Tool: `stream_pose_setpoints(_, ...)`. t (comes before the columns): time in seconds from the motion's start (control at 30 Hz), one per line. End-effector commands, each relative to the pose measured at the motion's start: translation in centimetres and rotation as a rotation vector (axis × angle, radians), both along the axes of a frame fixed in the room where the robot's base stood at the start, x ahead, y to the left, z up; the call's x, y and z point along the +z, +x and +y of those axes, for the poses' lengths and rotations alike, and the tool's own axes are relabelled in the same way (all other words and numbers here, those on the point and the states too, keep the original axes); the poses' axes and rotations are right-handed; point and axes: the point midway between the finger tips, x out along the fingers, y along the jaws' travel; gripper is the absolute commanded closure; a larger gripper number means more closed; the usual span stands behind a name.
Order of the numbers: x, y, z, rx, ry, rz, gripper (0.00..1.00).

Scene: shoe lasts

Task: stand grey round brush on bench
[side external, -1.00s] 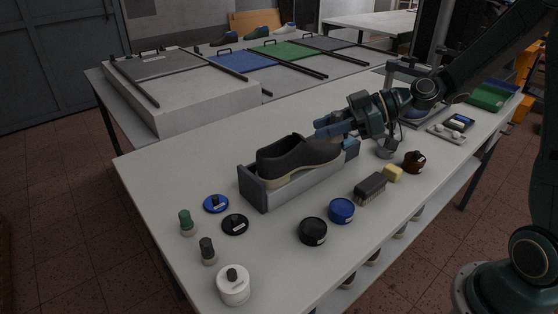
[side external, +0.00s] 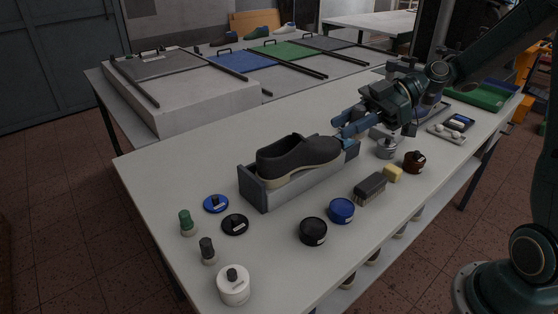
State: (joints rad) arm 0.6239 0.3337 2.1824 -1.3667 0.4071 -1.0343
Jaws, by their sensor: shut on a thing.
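My gripper (side external: 352,128) is at the right, toe end of a dark shoe (side external: 300,155) and reaches down to the left. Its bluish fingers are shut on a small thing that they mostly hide. It seems to be the grey round brush, but its outline and tilt cannot be made out. The gripper is above the bench (side external: 290,245), close to the end of the shoe's holder. A dark grey-topped round brush (side external: 207,250) and a green-topped one (side external: 187,222) stand upright at the bench's left front.
The shoe sits in a grey holder (side external: 262,195). Blue (side external: 341,210) and black (side external: 313,231) tins, a rectangular brush (side external: 370,188), a yellow block (side external: 393,173), a brown jar (side external: 414,162) and a grey metal pot (side external: 387,147) line the front. The bench behind the shoe is clear.

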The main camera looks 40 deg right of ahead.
Motion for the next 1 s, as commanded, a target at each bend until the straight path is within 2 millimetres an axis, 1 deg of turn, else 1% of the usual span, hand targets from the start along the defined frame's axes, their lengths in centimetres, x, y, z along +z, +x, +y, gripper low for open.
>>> stream_pose_setpoints(0.17, -1.4, 0.0, 0.0, 0.0, 0.004, 0.003, 0.95)
stream_pose_setpoints(0.7, -10.0, 0.0, 0.0, -0.001, 0.004, 0.006, 0.95)
stream_pose_setpoints(1.0, -14.0, 0.0, 0.0, -0.001, 0.002, 0.004, 0.95)
